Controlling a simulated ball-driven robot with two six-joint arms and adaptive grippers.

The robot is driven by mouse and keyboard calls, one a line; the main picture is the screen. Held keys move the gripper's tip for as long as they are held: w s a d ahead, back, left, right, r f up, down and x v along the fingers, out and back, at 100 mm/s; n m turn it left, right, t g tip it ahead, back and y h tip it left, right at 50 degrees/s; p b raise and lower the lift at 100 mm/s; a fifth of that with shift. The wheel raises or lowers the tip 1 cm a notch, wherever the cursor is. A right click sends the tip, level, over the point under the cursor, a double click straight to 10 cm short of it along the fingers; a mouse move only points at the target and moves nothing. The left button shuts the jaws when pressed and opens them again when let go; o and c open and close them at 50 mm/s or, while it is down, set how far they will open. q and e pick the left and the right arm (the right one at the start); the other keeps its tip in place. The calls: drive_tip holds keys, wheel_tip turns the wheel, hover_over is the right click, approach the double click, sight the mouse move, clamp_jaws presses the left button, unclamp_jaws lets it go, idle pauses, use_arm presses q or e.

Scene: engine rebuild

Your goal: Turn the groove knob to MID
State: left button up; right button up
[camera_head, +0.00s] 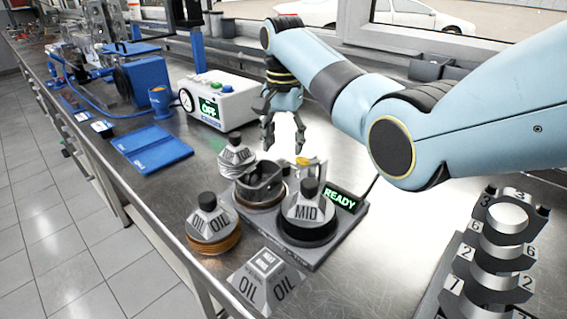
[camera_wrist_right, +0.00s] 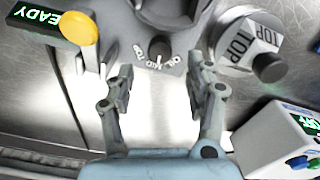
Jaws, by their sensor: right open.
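The groove knob (camera_wrist_right: 158,47) is a small dark knob on the grey fixture in the right wrist view, with small white lettering fanned below it. In the head view the right gripper (camera_head: 283,143) hangs behind the fixture (camera_head: 318,256), fingers down. There the knob is hidden behind the fixture's parts. My left gripper is not in view.
The fixture carries a green READY display (camera_head: 340,199), a yellow button (camera_head: 302,161) and a MID-marked piece (camera_head: 309,211). TOP (camera_head: 237,160) and OIL (camera_head: 212,224) pieces stand beside it. A white box (camera_head: 222,103) reads OFF. A blue mat (camera_head: 152,148) lies left.

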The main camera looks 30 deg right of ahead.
sight(284, 164)
wheel_tip(284, 164, down, 6)
drive_tip(key=shift+r, duration=0.1)
